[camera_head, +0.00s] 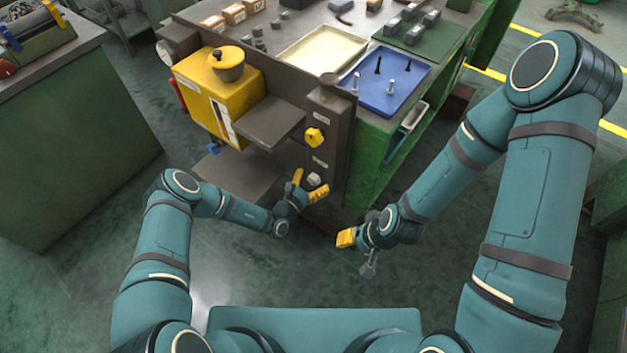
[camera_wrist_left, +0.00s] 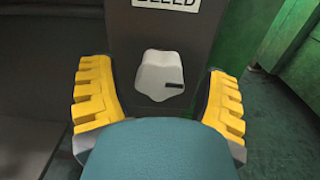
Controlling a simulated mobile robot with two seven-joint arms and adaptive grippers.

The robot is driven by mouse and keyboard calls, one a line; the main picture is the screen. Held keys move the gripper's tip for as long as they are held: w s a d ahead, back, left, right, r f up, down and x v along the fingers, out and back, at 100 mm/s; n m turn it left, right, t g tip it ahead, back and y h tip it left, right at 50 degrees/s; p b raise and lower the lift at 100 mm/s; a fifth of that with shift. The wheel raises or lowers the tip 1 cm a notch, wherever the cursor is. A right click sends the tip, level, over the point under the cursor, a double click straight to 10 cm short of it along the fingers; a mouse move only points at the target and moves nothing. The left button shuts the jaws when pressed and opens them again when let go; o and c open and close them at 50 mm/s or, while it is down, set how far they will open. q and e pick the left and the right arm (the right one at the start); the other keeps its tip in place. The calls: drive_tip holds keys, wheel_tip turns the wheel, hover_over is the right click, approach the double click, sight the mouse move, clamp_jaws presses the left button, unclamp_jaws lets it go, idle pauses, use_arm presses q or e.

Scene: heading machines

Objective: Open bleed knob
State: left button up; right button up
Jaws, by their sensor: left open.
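The bleed knob is a light grey knob (camera_head: 314,180) low on the front of a dark upright post, below a yellow knob. In the left wrist view the grey knob (camera_wrist_left: 160,76) sits under a label reading BLEED, with a dark mark at its right side. My left gripper (camera_head: 309,186) is open in front of it. Its yellow fingers (camera_wrist_left: 159,98) stand to the left and right of the knob, with gaps on both sides. My right gripper (camera_head: 347,240) hangs to the right, away from the post; whether its jaws are open is unclear.
The dark post (camera_head: 327,130) carries a yellow knob (camera_head: 315,137) above. A yellow box (camera_head: 217,95) and a dark shelf plate (camera_head: 270,122) stand to its left. A blue tray (camera_head: 386,82) with pins and a cream tray (camera_head: 322,54) lie on the bench behind. Floor is clear in front.

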use_arm(q)
drive_tip(key=v, duration=1.2)
drive_tip(key=shift+d, duration=0.1)
drive_tip(key=s+d+r+m+g+h, duration=0.45)
drive_tip(key=s+d+m+g, duration=0.3)
drive_tip(key=s+g, duration=0.2)
drive_tip(key=s+a+m+g+y, duration=0.3)
drive_tip(key=s+m+g+y, duration=0.1)
drive_tip(key=s+m+g, duration=0.45)
drive_tip(key=w+a+r+m+t+y, duration=0.2)
drive_tip(key=a+r+m+t+y, duration=0.3)
drive_tip(key=m, duration=0.5)
drive_tip(key=shift+a+r+y, duration=0.6)
drive_tip(key=shift+a+y, duration=0.4)
drive_tip(key=shift+y, duration=0.15)
